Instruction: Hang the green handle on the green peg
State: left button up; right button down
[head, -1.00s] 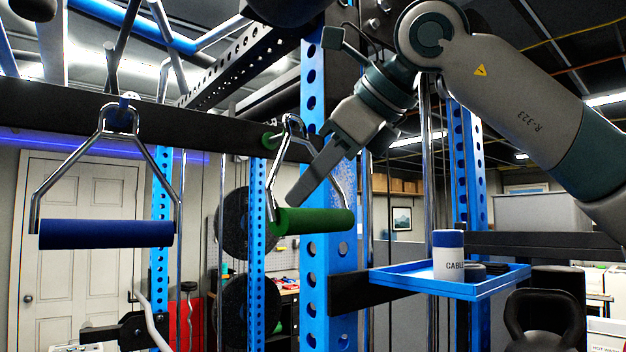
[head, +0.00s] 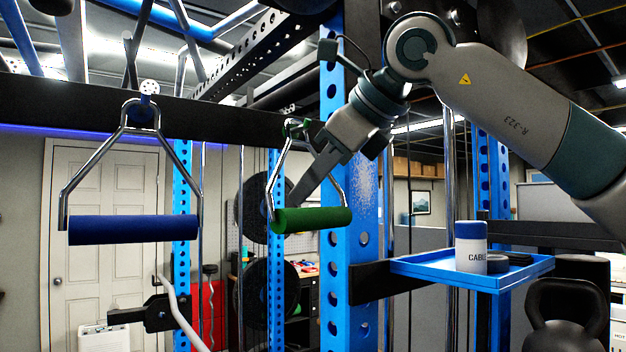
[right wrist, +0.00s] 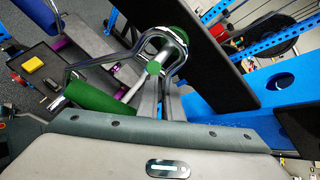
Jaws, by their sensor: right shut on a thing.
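The green handle (head: 312,219) hangs with its green grip low and its chrome frame rising to a narrow top loop. My right gripper (head: 300,192) is shut on the handle, with its fingers at the chrome frame; the exact contact is hard to see. The green peg (head: 303,129) is on the black beam, mostly covered by the handle's top loop. In the right wrist view the green grip (right wrist: 100,97) is at left and the loop lies against the peg (right wrist: 153,68). The loop appears to be around the peg, but I cannot tell for certain. My left gripper is out of view.
A blue handle (head: 133,229) hangs from a blue peg on the black beam (head: 60,112) at left. A blue upright (head: 363,250) stands behind the green handle. A blue tray (head: 430,268) with a white-and-blue canister (head: 470,250) sits at right, below my arm.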

jog(key=shift+w+a+f, duration=0.15)
jog(key=shift+w+f, duration=0.05)
dwell(0.6)
jog(key=c, duration=1.8)
grip_release()
jog(key=shift+c, duration=0.2)
jog(key=b+v, duration=0.4)
jog(key=v, duration=1.3)
jog(key=shift+s+b, duration=0.2)
jog(key=shift+b, duration=0.1)
